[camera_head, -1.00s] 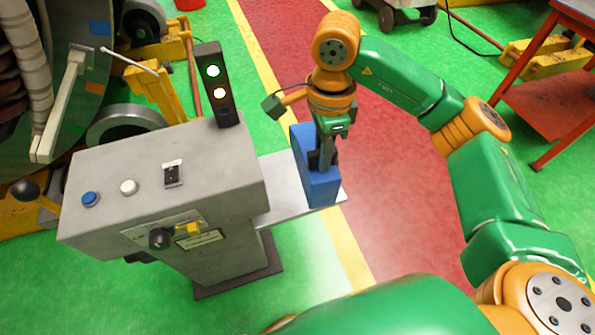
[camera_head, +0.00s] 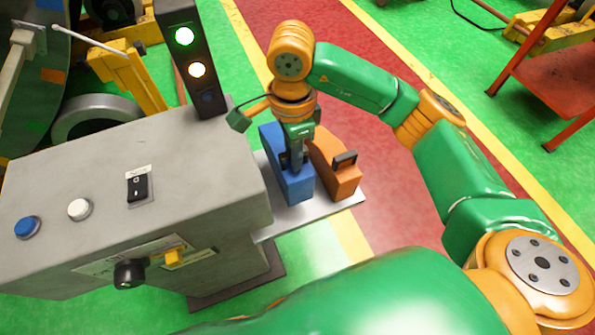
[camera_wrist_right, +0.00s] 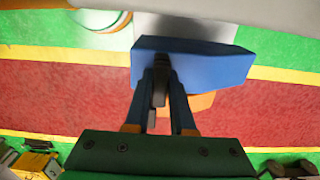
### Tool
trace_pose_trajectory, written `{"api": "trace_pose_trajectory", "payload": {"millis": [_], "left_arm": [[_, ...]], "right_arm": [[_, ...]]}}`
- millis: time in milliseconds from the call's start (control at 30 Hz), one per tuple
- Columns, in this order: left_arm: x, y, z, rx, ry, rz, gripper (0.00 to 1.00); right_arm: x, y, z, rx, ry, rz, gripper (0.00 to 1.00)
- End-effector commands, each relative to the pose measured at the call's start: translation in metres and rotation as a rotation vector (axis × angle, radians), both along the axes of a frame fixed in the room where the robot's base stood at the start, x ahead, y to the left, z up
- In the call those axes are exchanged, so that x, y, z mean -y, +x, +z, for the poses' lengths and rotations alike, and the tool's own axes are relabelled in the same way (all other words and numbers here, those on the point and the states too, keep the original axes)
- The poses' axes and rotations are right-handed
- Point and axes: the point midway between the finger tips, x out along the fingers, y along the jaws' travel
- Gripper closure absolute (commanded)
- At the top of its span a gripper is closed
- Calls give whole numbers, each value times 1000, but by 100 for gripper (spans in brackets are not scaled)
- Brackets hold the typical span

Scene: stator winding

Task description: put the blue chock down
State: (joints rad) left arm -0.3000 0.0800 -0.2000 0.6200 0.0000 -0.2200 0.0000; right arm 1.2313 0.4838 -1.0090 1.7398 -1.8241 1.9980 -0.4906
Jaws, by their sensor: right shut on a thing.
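The blue chock (camera_head: 290,181) is a blue wedge-like block at the grey shelf (camera_head: 313,219) on the side of the control cabinet. My right gripper (camera_head: 292,168) is above it, shut on its handle, and the chock also shows between the fingers in the right wrist view (camera_wrist_right: 195,65). I cannot tell whether its underside touches the shelf. An orange chock (camera_head: 337,170) with a dark handle stands on the shelf just right of the blue one; part of it shows behind the fingers in the wrist view. My left gripper is not in view.
The grey control cabinet (camera_head: 120,180) with buttons and a switch is directly left of the shelf. A signal post (camera_head: 195,70) with lit green and white lamps rises behind it. A red-orange stand (camera_head: 545,80) is at the far right. Little bare shelf shows in front.

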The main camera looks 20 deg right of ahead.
Motion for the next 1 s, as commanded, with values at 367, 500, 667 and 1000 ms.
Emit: {"api": "trace_pose_trajectory", "payload": {"millis": [367,500,667,1000], "left_arm": [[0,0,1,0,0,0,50],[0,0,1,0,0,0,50],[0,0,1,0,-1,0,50],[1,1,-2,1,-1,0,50]], "right_arm": [[1,0,-58,-1,-1,-2,100],[1,0,-64,3,-1,-1,100],[0,0,-64,3,-1,-1,100],[1,0,-66,1,-1,0,48]]}}
